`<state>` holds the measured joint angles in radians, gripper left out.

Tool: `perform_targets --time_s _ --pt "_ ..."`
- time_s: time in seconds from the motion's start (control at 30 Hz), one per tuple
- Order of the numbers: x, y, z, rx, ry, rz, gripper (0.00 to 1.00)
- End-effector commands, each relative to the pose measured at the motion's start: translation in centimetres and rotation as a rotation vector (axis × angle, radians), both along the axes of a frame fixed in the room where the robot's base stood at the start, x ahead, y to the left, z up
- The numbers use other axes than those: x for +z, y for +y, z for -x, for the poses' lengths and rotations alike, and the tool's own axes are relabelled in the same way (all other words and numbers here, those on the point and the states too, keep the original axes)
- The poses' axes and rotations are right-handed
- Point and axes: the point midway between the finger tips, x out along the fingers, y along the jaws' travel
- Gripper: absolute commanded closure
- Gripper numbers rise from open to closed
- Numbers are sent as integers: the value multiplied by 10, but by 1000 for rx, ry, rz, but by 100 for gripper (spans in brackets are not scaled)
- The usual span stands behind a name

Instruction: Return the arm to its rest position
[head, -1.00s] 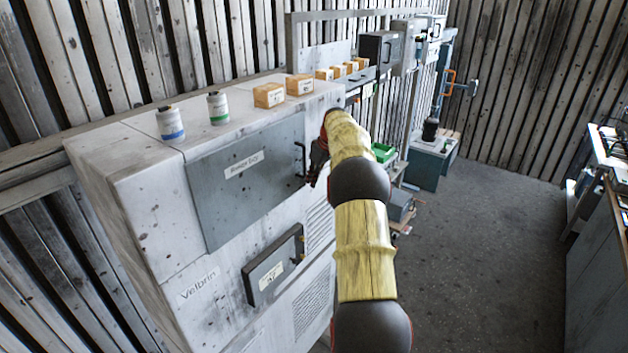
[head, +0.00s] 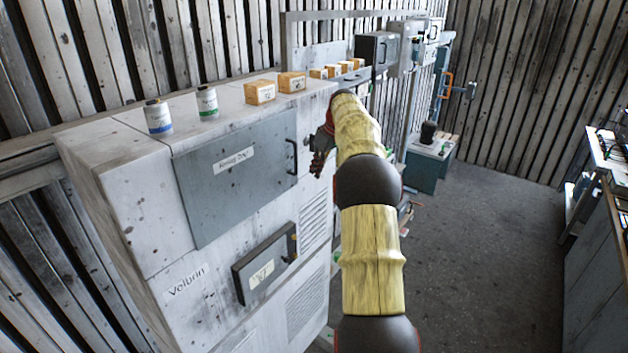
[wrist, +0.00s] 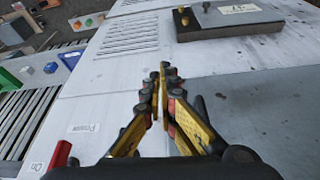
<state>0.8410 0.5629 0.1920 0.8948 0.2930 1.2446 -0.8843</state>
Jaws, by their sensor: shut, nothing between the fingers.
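My arm reaches up the middle of the head view. My gripper (head: 318,165) is at its end, just right of the large grey door (head: 240,190) on the blower housing (head: 140,225) and apart from the door's dark handle. In the wrist view my gripper (wrist: 160,80) is shut with its fingertips together and nothing between them. Below it in that view is the pale housing panel (wrist: 95,100). The large grey door looks shut.
A smaller dark box (head: 265,263) with a label sticks out of the housing front. Two jars (head: 158,117) and several orange boxes (head: 260,93) stand on top. A teal cabinet (head: 428,165) stands at the back. The floor (head: 480,250) to the right is clear.

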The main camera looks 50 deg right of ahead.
Motion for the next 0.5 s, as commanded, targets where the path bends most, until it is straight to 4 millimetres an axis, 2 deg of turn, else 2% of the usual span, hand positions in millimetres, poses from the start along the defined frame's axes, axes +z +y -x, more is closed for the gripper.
perform_targets --time_s 0.03,0.2,0.5 --pt "10 -3 4 -3 -4 4 100" --pt "30 -3 12 -3 -1 2 100" --pt "39 -3 16 -3 0 1 100"
